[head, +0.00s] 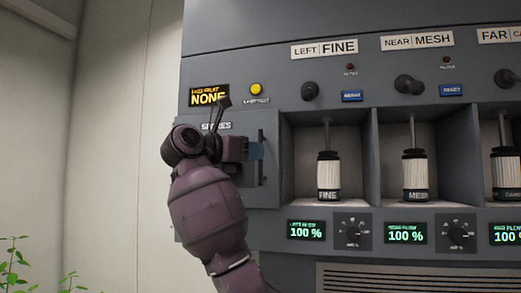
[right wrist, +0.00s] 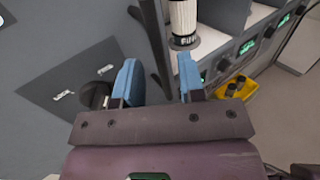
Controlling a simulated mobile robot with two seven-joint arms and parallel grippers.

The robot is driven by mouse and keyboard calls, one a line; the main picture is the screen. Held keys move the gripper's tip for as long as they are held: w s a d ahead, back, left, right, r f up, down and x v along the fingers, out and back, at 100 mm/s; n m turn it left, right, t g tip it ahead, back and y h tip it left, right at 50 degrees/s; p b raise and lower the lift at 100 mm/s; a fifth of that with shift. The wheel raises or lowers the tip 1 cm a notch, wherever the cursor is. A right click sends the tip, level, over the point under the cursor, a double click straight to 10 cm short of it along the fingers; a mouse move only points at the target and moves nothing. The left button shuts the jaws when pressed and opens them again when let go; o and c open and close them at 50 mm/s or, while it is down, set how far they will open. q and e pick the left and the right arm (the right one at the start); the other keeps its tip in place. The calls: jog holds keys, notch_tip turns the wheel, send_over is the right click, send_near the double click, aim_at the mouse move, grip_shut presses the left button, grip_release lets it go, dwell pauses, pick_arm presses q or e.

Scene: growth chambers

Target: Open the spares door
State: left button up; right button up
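The spares door (head: 270,190) is a grey panel at the left end of the cabinet, under a partly covered SPARES label (head: 217,126). It looks shut, though my right arm hides much of it. A dark upright bar handle (head: 262,163) is on its right side. My right gripper (head: 256,150) is at this handle. In the right wrist view its blue fingers (right wrist: 160,85) are apart, with the dark bar (right wrist: 153,40) running between them. Contact with the bar cannot be made out. My left gripper is not in view.
Open bays to the right hold white canisters marked FINE (head: 327,175) and MESH (head: 415,175). Black knobs (head: 309,91) and lit displays (head: 306,229) stand around them. A yellow container (right wrist: 237,90) shows at right in the wrist view. A pale wall (head: 110,130) is left of the cabinet.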

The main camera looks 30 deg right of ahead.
aim_at(260, 176)
jog(key=shift+w+d, duration=0.2)
jog(key=shift+d, duration=1.5)
jog(key=shift+c, duration=0.3)
grip_shut()
